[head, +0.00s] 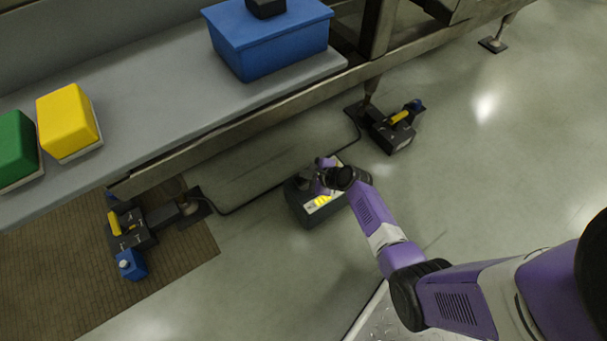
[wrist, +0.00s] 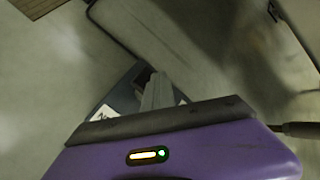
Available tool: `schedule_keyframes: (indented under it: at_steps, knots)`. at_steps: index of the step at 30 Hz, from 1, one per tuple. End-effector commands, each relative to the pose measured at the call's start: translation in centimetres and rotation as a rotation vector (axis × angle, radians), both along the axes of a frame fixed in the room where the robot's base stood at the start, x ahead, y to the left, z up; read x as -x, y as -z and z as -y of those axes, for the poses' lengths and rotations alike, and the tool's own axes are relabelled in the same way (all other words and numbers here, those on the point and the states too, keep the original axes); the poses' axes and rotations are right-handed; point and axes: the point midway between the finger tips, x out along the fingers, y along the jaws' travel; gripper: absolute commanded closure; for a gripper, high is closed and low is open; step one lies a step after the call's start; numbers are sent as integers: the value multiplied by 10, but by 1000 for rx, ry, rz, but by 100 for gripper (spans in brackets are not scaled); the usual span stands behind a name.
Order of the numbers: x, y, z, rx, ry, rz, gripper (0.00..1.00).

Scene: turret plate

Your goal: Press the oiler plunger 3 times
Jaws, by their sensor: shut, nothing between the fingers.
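My gripper (head: 325,178) reaches down over a dark grey box (head: 312,212) on the floor. The box has a light panel with a yellow mark and a cable at its back. In the wrist view my gripper's pale fingers (wrist: 156,92) are shut together and empty, over the box (wrist: 112,98). My gripper hides most of the box's top. I cannot make out a plunger clearly in either view, and I cannot tell whether the fingertips touch the box.
A grey bench carries a blue bin (head: 268,45), a yellow block (head: 67,118) and a green block (head: 14,148). Dark foot units with yellow parts stand left (head: 132,240) and right (head: 392,132). A brown mat (head: 60,270) lies lower left.

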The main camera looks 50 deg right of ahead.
Motion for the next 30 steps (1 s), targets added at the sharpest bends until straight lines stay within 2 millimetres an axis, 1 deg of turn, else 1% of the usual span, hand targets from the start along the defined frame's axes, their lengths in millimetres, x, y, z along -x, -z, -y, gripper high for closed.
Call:
schedule_keyframes:
  at_steps: [15,26,30]
  knots:
    - [1,-27,-1,-1,-1,-2,100]
    - [0,-28,0,-1,-1,-1,100]
    - [0,-33,0,0,0,0,100]
